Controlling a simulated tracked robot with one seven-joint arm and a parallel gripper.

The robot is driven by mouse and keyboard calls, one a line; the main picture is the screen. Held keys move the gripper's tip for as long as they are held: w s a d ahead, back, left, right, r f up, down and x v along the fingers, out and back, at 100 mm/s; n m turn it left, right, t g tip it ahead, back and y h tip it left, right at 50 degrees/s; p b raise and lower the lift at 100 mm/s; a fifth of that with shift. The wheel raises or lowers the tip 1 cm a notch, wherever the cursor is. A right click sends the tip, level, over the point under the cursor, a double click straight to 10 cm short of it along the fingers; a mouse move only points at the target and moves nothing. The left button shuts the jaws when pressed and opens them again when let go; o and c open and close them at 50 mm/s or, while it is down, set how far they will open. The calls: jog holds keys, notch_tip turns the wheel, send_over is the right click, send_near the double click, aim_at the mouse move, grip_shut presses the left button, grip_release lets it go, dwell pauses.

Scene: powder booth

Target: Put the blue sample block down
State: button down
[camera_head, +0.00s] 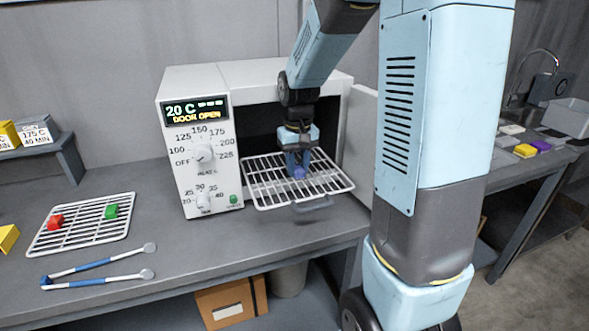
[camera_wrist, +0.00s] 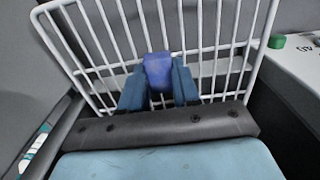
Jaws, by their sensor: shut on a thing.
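The blue sample block (camera_wrist: 158,71) is between the fingertips of my gripper (camera_wrist: 159,88) in the wrist view. My gripper is shut on it. In the head view the block (camera_head: 298,172) shows just below my gripper (camera_head: 297,160), at the white wire rack (camera_head: 262,192) pulled out of the oven. The rack bars (camera_wrist: 120,40) lie behind the block in the wrist view. I cannot tell whether the block touches the bars. The oven (camera_head: 190,95) has its door open, and its display reads 20 C, DOOR OPEN.
A cooling rack (camera_head: 80,238) at the left holds a red block (camera_head: 55,222) and a green block (camera_head: 111,211). Blue-handled tongs (camera_head: 95,265) lie in front of it. The open oven door (camera_head: 360,135) stands right of the rack.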

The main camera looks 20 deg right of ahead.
aim_at(298, 168)
jog(key=shift+f, duration=0.55)
jog(key=shift+f, duration=0.1)
jog(key=c, duration=0.8)
grip_release()
notch_tip(298, 168, up, 12)
jog(key=s+r+t, duration=0.2)
jog(key=s, duration=0.8)
jog(key=s+a+r+t, duration=0.1)
jog(key=s+r+t, duration=0.1)
jog(key=s, duration=0.9)
jog(key=shift+r+t, duration=0.3)
jog(key=shift+t, duration=0.5)
